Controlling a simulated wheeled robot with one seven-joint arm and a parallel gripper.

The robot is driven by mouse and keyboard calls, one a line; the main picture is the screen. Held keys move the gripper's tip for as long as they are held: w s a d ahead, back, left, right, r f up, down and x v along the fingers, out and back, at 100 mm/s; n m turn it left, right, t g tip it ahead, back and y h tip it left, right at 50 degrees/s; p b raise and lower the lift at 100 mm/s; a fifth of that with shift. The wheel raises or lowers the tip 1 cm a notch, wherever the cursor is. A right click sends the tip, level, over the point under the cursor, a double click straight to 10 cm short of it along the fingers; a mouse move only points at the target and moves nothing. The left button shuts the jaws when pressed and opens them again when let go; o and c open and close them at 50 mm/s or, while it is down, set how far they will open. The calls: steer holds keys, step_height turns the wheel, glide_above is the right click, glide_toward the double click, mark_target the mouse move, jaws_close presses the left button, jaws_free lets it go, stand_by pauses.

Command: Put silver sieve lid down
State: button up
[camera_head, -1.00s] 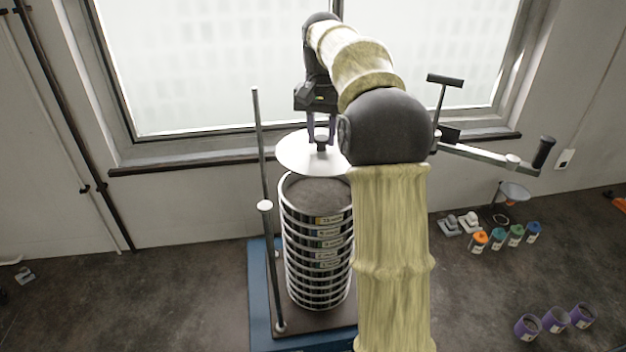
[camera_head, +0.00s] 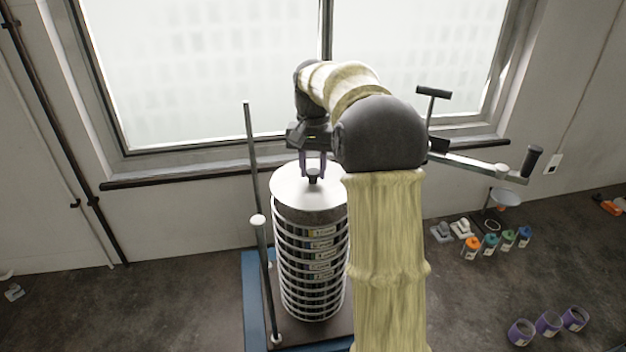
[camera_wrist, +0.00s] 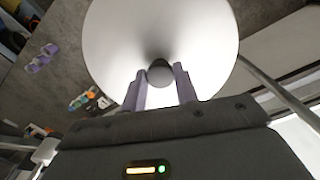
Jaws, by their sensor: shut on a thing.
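The silver sieve lid (camera_head: 292,185) is a pale round disc with a dark knob in its middle. In the head view it lies over the top of the sieve stack (camera_head: 312,262); I cannot tell whether it is fully seated. My gripper (camera_head: 313,178) is above the lid with its purple fingers shut on the knob. In the wrist view the lid (camera_wrist: 160,40) fills the upper middle, and the fingers of my gripper (camera_wrist: 160,78) stand on both sides of the knob. The stack has several labelled sieves and stands upright. My arm hides part of its right side.
The stack stands on a blue shaker base (camera_head: 252,300), with a vertical rod (camera_head: 252,150) close on its left. A clamp arm with handles (camera_head: 485,162) is at the right.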

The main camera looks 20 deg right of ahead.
mark_target(313, 172)
steer(key=shift+a+f, duration=0.1)
steer(key=shift+f, duration=0.2)
steer(key=shift+f+p, duration=0.7)
steer(key=shift+f, duration=1.05)
steer(key=o, duration=1.1)
steer(key=shift+f, duration=0.1)
steer(key=shift+c, duration=0.2)
step_height(313, 172, up, 12)
steer(key=shift+s+f+b, duration=0.15)
steer(key=shift+f+b, duration=0.1)
steer(key=shift+b, duration=0.75)
steer(key=shift+r, duration=0.4)
